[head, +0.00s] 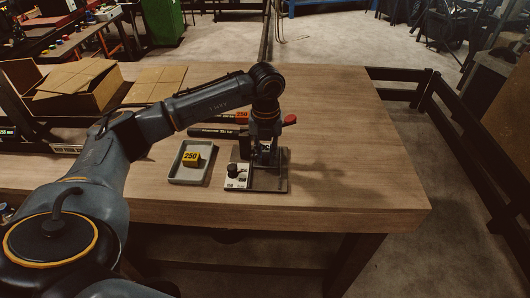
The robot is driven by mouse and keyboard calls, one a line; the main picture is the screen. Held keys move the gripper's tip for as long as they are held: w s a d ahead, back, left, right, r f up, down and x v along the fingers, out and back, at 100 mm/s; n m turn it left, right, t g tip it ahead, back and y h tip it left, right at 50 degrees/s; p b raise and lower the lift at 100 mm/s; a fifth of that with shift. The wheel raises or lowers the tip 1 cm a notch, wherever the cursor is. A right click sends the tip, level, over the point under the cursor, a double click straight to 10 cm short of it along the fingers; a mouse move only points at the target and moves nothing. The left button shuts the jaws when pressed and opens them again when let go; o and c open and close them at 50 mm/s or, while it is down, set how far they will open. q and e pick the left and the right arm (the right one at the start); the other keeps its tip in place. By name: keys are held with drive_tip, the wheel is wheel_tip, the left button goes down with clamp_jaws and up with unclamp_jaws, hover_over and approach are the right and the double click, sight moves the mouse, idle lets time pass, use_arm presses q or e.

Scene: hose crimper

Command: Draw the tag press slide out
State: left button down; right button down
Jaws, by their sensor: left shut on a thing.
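The tag press (268,183) stands near the front edge of the wooden table, with a dark base plate, a pale block with a black knob (233,170) at its left, and a red-ended lever (289,120) showing behind. My left gripper (264,157) points down over the press plate and is shut on a part of the press, apparently its slide. The fingers and the dark press parts blend together, so the exact grip is hard to see. My right gripper is out of view.
The table's right side (350,150) is clear.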

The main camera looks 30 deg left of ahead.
use_arm(q)
drive_tip(key=shift+s+d+p, duration=0.15)
drive_tip(key=shift+s+d, duration=0.45)
drive_tip(key=shift+s, duration=0.4)
drive_tip(key=shift+s+d+p, duration=0.1)
drive_tip(key=shift+s+d, duration=0.5)
drive_tip(key=shift+s, duration=0.4)
drive_tip(key=shift+s+d+p, duration=0.15)
drive_tip(key=shift+s+d, duration=0.45)
drive_tip(key=shift+s, duration=0.4)
drive_tip(key=c, duration=0.5)
unclamp_jaws()
wheel_tip(320, 180, up, 9)
drive_tip(key=p, duration=0.5)
idle(0.5)
idle(0.4)
